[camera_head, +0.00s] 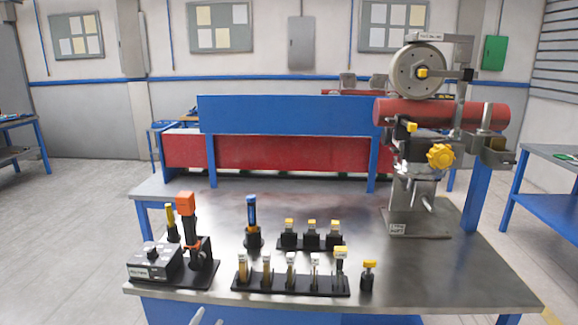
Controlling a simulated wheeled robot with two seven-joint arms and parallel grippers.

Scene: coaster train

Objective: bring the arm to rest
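Nothing is visible between the tips. My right gripper is not in view.
On the bench stand a grey control box with an orange-topped tool (186,205), a blue-handled tool (252,215), black racks of yellow-topped pieces (290,285), a single yellow-topped piece (368,274) and a wheel fixture (417,72) with a red tube. The bench's right front is clear.

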